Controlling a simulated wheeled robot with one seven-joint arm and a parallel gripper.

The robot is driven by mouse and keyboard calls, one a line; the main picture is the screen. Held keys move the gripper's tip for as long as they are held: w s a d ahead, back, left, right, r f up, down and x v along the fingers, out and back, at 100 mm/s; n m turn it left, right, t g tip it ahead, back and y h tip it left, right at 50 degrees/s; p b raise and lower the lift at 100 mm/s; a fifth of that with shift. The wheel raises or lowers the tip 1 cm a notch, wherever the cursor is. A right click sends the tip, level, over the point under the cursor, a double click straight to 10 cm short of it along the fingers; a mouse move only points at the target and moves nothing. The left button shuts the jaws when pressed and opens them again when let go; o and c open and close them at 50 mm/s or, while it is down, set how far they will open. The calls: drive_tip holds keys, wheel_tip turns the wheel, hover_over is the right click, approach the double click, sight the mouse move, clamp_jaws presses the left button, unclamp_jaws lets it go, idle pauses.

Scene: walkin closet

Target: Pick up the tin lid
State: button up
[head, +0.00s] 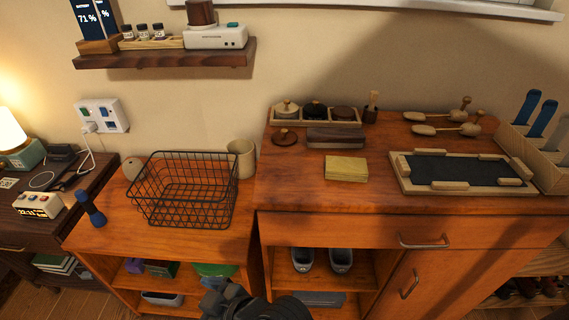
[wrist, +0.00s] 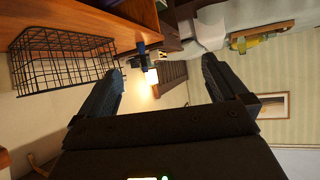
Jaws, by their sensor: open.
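A small dark brown round lid with a knob (head: 285,137), which looks like the tin lid, lies on the wooden dresser top (head: 380,197). It is in front of a divided wooden tray (head: 318,123) holding three round tins, and left of a dark brown oblong block or brush (head: 335,138). My gripper shows in the wrist view (wrist: 160,75) with its two fingers wide apart and nothing between them. In the head view part of my arm's end is at the bottom centre, below and in front of the dresser top, well away from the lid. The lid is not seen in the wrist view.
A black wire basket (head: 185,188) and a beige cup (head: 241,158) stand on the lower cabinet at left. A wall shelf (head: 165,55) hangs above left.

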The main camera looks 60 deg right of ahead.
drive_tip(key=w+d+r+n+g+y+p, duration=0.1)
drive_tip(key=w+d+r+n, duration=0.15)
drive_tip(key=w, duration=0.45)
drive_tip(key=w+d+r+n+g, duration=0.1)
drive_tip(key=w+d+n, duration=0.15)
drive_tip(key=w, duration=0.35)
drive_tip(key=w+d+r+n+g, duration=0.2)
drive_tip(key=w+d, duration=0.3)
drive_tip(key=d, duration=0.5)
wheel_tip(320, 180, up, 13)
drive_tip(key=n+g+h, duration=0.3)
drive_tip(key=n+g, duration=0.1)
drive_tip(key=g, duration=0.3)
hover_over(285, 130)
drive_tip(key=shift+w+d+f, duration=0.1)
drive_tip(key=shift+w+f, duration=0.05)
drive_tip(key=shift+w, duration=0.25)
drive_tip(key=shift+s+d+g+p, duration=0.15)
drive_tip(key=shift+d+g+p, duration=0.05)
drive_tip(key=shift+g+p, duration=0.1)
drive_tip(key=shift+f, duration=0.85)
drive_tip(key=shift+s+a+f+p, duration=0.1)
drive_tip(key=shift+f+p, duration=0.3)
drive_tip(key=shift+f, duration=1.05)
drive_tip(key=shift+s+a+f+p, duration=0.1)
drive_tip(key=shift+f+p, duration=0.25)
drive_tip(key=shift+f, duration=1.1)
